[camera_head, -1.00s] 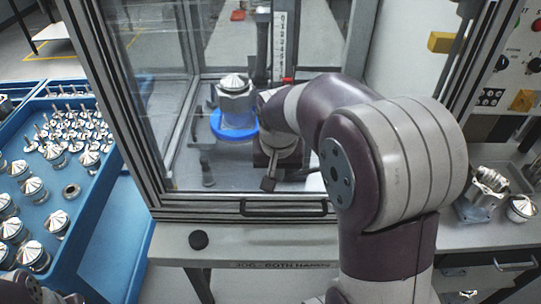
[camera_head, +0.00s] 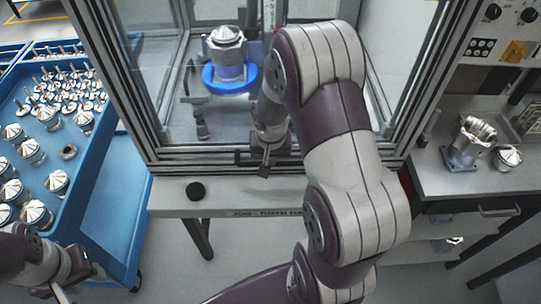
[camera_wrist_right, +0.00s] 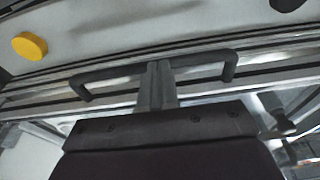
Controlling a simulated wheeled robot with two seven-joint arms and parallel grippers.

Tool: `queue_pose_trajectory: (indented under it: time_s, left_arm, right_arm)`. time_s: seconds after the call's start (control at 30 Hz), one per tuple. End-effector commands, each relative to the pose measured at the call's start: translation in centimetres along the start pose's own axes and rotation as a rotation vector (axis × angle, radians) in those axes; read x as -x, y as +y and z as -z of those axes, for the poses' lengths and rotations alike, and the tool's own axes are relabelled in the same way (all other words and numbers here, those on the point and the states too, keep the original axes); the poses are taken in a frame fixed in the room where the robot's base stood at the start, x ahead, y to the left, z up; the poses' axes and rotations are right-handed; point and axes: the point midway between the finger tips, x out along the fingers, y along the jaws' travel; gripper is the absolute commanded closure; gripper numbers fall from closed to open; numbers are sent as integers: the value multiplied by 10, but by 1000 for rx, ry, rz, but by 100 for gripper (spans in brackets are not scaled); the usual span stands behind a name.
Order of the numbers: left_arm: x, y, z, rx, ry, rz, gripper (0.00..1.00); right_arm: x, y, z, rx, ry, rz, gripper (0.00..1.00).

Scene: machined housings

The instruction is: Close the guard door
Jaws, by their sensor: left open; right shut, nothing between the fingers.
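The guard door (camera_head: 215,158) is a metal-framed clear panel on the front of the machine enclosure. Its lower rail lies low, just above the bench front; I cannot tell whether any gap is left. A black bar handle (camera_wrist_right: 200,60) runs along this rail; in the head view my right arm partly covers it. My right gripper (camera_wrist_right: 155,82) is shut and empty, its fingertips at the middle of the handle; I cannot tell if they touch. It also shows in the head view (camera_head: 264,168). My left gripper (camera_head: 82,272) is open at the lower left, away from the door.
Inside the enclosure a machined housing (camera_head: 226,52) stands on a blue ring (camera_head: 228,84). A blue tray (camera_head: 100,160) with many metal parts stands at the left. More housings (camera_head: 468,146) lie on the right bench.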

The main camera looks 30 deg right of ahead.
Motion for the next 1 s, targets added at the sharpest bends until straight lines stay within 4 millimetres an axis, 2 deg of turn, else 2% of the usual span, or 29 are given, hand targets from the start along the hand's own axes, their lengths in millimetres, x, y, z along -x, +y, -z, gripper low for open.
queue_pose_trajectory:
  time_s: [0.37,0.6,0.9,1.0]
  left_arm:
    - [-2,0,0,0,0,0,57]
    - [-25,0,-3,0,0,0,57]
    - [-22,0,-2,0,0,0,57]
    - [-12,0,-1,0,0,0,57]
  right_arm:
    - [-4,0,0,0,0,0,100]
    - [-33,0,-5,1,-2,-1,100]
    - [-33,1,-9,0,-17,-5,100]
    - [-22,1,-5,0,-13,-4,100]
